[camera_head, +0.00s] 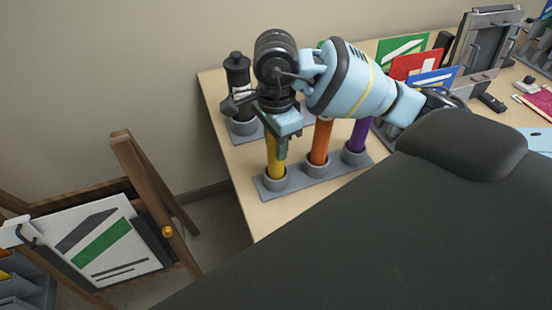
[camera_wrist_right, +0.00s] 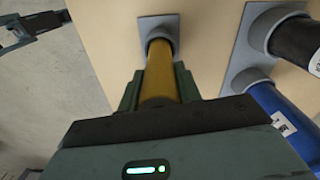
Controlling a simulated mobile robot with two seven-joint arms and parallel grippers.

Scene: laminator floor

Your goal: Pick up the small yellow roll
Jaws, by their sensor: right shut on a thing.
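The small yellow roll (camera_head: 275,163) stands upright in a grey cup at the near left end of a rack (camera_head: 315,180). My right gripper (camera_head: 282,142) is shut on its upper part, with a finger on each side. In the right wrist view the yellow roll (camera_wrist_right: 158,72) runs between the green-grey fingers (camera_wrist_right: 158,88) down to its cup (camera_wrist_right: 160,30). Its lower end still sits inside that cup.
An orange roll (camera_head: 320,143) and a purple roll (camera_head: 358,135) stand beside it. A black roll (camera_head: 238,75) stands in a rack behind; a blue roll (camera_wrist_right: 280,120) shows there in the wrist view. A wooden easel with a sign (camera_head: 100,240) stands left of the table.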

